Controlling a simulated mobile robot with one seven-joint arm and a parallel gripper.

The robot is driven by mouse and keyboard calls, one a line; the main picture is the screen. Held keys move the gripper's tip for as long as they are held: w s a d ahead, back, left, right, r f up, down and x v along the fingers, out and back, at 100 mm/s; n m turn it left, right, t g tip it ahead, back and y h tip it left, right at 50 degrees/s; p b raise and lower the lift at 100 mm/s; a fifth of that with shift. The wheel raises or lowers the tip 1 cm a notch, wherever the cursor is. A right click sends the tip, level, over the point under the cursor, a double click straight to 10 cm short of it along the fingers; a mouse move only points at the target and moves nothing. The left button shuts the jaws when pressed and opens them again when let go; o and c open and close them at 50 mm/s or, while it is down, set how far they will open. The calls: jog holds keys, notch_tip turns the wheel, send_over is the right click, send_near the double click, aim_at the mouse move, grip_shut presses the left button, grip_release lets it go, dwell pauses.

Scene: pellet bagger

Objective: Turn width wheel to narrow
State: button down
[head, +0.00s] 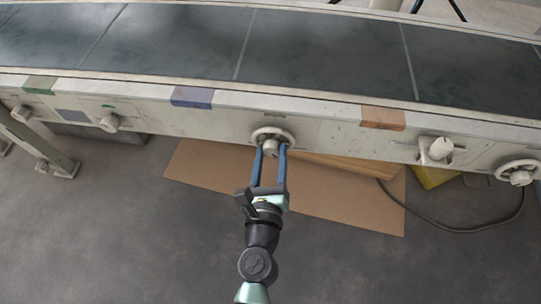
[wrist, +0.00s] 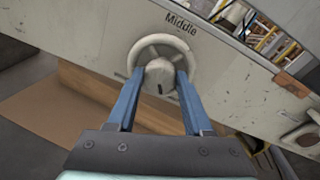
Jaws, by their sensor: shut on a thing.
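A pale handwheel (head: 273,131) with a round hub sits on the front panel of the conveyor in the head view. The same wheel (wrist: 163,40) fills the middle of the wrist view, under the printed word "Middle". My gripper (head: 271,150) reaches it from the front. In the wrist view its two blue fingers (wrist: 160,80) are shut on the protruding hub (wrist: 160,77), one on each side. The hub has a small dark mark on its face. A second handwheel (head: 519,172) is at the far right; I cannot read a width label on either wheel.
A knob (head: 109,122) is on the left of the panel and another white knob (head: 438,149) on the right. Green, blue and orange patches mark the conveyor edge (head: 330,108). Cardboard (head: 350,208) and a cable (head: 470,230) lie on the floor.

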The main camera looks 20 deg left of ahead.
jog(key=shift+m, duration=0.5)
jog(key=shift+c, duration=1.5)
grip_release()
jog(key=b+v, duration=0.4)
jog(key=v, duration=0.9)
jog(key=shift+b, duration=0.35)
jog(key=shift+f, duration=0.15)
